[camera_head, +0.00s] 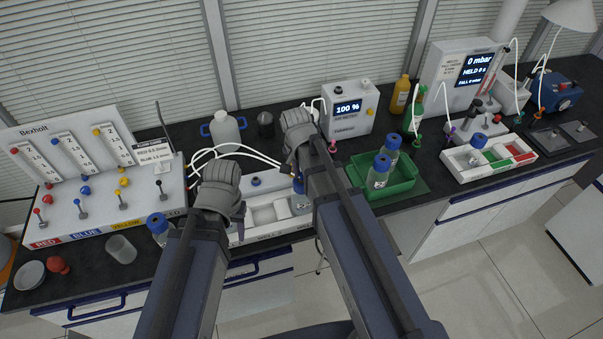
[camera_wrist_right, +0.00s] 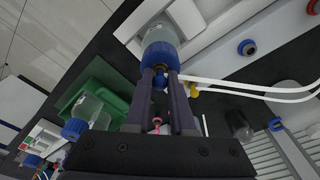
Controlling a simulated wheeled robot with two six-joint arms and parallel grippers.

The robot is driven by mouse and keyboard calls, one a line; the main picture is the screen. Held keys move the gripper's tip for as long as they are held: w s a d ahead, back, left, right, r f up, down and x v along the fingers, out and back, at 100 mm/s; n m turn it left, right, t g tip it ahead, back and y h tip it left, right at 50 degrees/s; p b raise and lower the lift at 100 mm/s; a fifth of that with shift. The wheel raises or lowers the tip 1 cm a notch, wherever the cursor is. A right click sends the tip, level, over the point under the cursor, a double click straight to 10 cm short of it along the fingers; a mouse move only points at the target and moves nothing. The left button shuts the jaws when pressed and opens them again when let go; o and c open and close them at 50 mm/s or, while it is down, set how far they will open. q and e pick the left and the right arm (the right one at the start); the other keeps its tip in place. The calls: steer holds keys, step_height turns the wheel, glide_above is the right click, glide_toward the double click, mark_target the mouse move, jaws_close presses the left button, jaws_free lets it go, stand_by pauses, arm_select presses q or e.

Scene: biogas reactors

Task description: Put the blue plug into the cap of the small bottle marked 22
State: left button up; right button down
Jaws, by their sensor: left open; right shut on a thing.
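In the right wrist view my right gripper (camera_wrist_right: 163,90) is shut on the small blue plug (camera_wrist_right: 159,81). Just beyond the plug is a clear bottle with a blue cap (camera_wrist_right: 160,42), close to the fingertips; I cannot tell whether plug and cap touch. In the head view a blue-capped bottle (camera_head: 300,203) stands in the white tray (camera_head: 265,215), partly hidden by my right arm. No number 22 is readable on any bottle. My left gripper (camera_head: 238,212) is open at the left end of this tray, its fingers mostly hidden by its wrist.
A green crate (camera_head: 407,185) with blue-capped bottles (camera_head: 379,171) stands to the right. The valve panel (camera_head: 90,190) is at the left, with a capped bottle (camera_head: 160,229) and clear beaker (camera_head: 121,249) in front. White tubes (camera_head: 235,150) cross behind the tray.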

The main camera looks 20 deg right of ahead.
steer(key=c, duration=0.7)
jaws_free()
steer(key=shift+r, duration=0.1)
steer(key=r+p, duration=0.7)
steer(key=shift+s+a+r+p, duration=0.3)
steer(key=shift+s+a+p, duration=0.05)
steer(key=shift+p, duration=0.05)
steer(key=s+a+f+n+b, duration=0.3)
steer(key=s+f+n+b, duration=0.1)
steer(key=s+a+f+n+b, duration=0.3)
steer(key=s+f+n+b, duration=0.1)
steer(key=s, duration=0.1)
steer(key=s+a+f+n+g+b, duration=0.1)
steer(key=s+a+f+n+b, duration=0.2)
steer(key=s+f+n+b, duration=0.1)
steer(key=shift+s+a+f+b, duration=0.25)
steer(key=shift+a+f+b, duration=0.1)
